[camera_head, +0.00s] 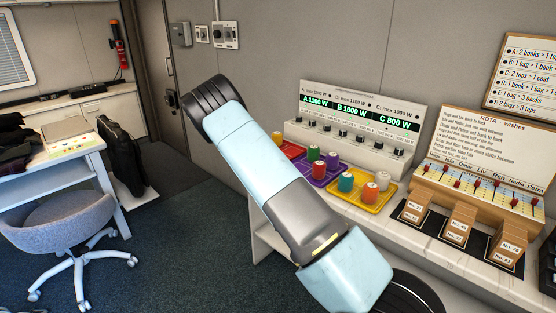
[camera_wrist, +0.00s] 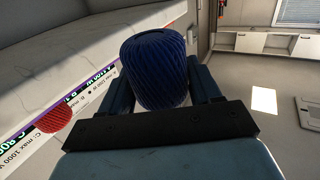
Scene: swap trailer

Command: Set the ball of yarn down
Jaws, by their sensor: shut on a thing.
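The ball of yarn (camera_wrist: 155,70) is dark blue and shows in the wrist view. My gripper (camera_wrist: 163,82) is shut on it, one finger on each side, and holds it up in the air. In the head view my arm crosses the middle, and the gripper and the yarn cannot be seen there.
A white counter (camera_head: 455,267) on the right bears coloured trays with small spools, a wattage panel (camera_head: 345,130), a rota board (camera_head: 485,160) and several card boxes. A grey chair (camera_head: 65,222) and a desk stand at left. The dark floor between is clear.

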